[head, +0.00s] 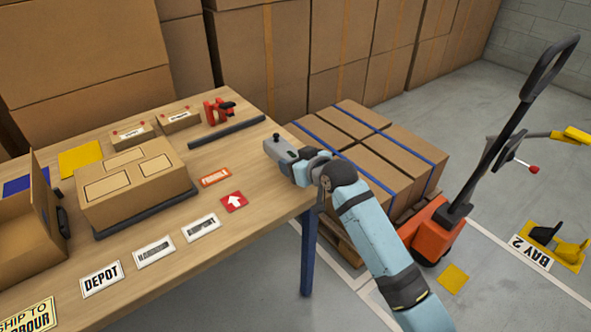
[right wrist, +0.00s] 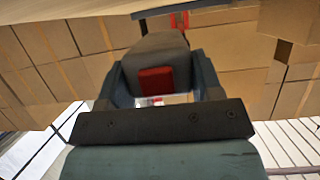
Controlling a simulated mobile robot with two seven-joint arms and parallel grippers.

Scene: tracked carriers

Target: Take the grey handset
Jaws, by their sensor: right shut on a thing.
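The grey handset (head: 277,149) has a black knob on its top end and shows over the table's right edge in the head view. My right gripper (head: 302,163) is shut on it. In the right wrist view the grey handset (right wrist: 150,52) with a red patch sits between the two dark fingers of the right gripper (right wrist: 160,85). I cannot tell exactly how high it is above the table. My left gripper is in neither view.
The wooden table (head: 262,182) bears a carton (head: 150,195) on a dark base, an open box (head: 25,235), a red tape dispenser (head: 215,112), a dark bar (head: 227,132) and several labels. Right of it stand stacked cartons (head: 385,165) and an orange pallet truck (head: 437,228).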

